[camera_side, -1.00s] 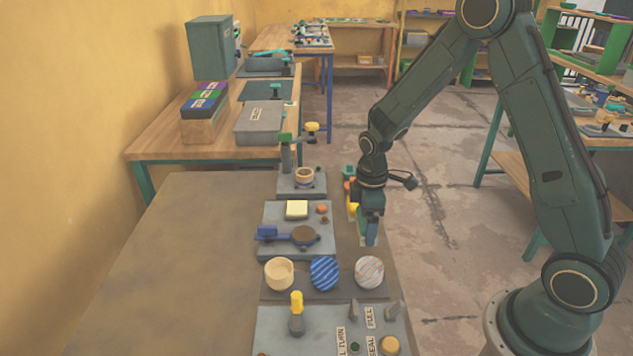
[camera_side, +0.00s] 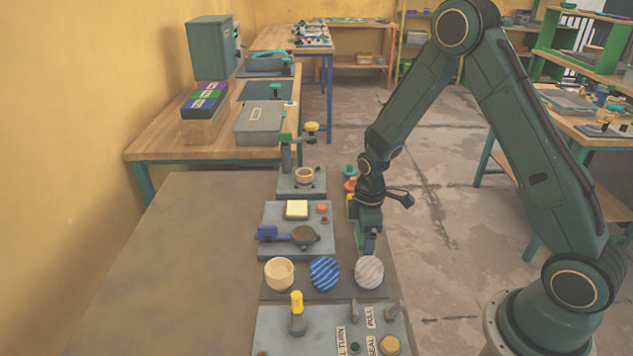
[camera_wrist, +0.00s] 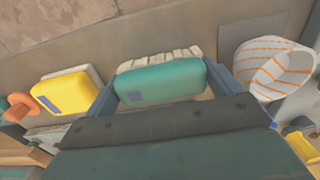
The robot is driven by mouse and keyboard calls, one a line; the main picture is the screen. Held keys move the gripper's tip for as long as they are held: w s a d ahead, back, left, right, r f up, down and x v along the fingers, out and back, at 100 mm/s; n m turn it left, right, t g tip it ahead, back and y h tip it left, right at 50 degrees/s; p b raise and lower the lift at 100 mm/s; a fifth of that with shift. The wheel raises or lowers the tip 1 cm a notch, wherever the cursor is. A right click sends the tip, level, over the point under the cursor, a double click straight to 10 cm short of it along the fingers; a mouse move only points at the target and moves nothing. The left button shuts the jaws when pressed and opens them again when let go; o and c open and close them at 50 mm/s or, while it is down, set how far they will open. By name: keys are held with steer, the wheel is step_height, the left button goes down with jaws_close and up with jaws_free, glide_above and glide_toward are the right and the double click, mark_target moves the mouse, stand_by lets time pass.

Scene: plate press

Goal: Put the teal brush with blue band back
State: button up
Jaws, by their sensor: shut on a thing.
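The teal brush (camera_wrist: 160,84) with a small blue patch and pale bristles shows in the wrist view, between my two fingers. My gripper (camera_wrist: 168,86) is shut on it; it also shows in the side view (camera_side: 366,248), above the right strip of the bench, just behind the striped white cup. In the side view the brush is mostly hidden by the gripper. I cannot tell whether its bristles touch the bench. A yellow brush (camera_wrist: 65,90) with a blue patch lies left of my gripper in the wrist view.
An orange piece (camera_wrist: 18,106) lies beyond the yellow brush. The bench's left part (camera_side: 180,260) is clear.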

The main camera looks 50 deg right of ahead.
steer(key=shift+f, duration=0.1)
steer(key=o, duration=0.6)
step_height(320, 180, up, 11)
steer(key=shift+r, duration=0.65)
steer(key=shift+r, duration=0.1)
stand_by(0.6)
